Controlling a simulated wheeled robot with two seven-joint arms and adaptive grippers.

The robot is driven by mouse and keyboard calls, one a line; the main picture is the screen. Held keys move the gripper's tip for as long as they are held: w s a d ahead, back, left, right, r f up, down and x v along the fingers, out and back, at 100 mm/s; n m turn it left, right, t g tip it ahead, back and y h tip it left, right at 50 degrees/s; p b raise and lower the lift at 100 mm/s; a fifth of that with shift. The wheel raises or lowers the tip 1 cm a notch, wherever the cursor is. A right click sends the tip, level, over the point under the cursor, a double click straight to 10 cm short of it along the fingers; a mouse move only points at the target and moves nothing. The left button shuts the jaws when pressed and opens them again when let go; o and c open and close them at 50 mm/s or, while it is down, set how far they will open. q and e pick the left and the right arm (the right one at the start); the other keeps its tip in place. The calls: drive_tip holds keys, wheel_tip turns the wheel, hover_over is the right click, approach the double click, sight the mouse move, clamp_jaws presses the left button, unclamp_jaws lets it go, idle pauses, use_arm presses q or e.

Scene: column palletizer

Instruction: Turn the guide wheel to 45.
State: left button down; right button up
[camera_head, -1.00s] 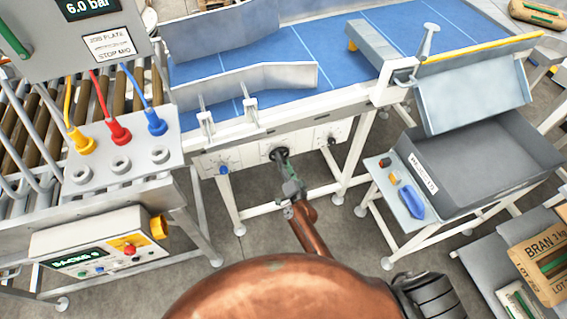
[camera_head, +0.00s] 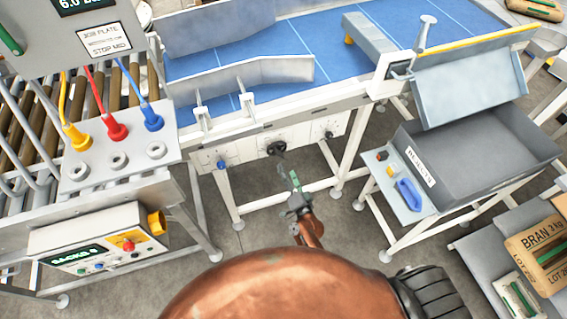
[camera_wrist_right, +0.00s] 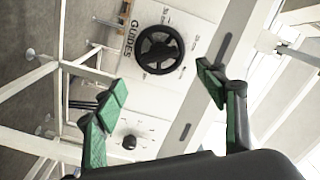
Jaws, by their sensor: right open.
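The guide wheel (camera_wrist_right: 160,49) is a black spoked handwheel on a white panel marked GUIDES, clear in the right wrist view. In the head view the wheel (camera_head: 275,149) shows small and dark on the panel under the blue conveyor. My right gripper (camera_head: 290,182) is below and in front of the wheel, apart from it. In the right wrist view the green-padded fingers of the right gripper (camera_wrist_right: 165,86) are spread wide with nothing between them. The wheel's setting is too small to read. My left gripper is not in view.
A blue knob (camera_head: 221,164) and a small black knob (camera_head: 328,134) flank the wheel on the same panel. White frame legs stand below. A grey reject bin (camera_head: 470,165) is at right, and a control box (camera_head: 100,240) at left.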

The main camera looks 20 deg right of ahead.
drive_tip(key=shift+s, duration=1.8)
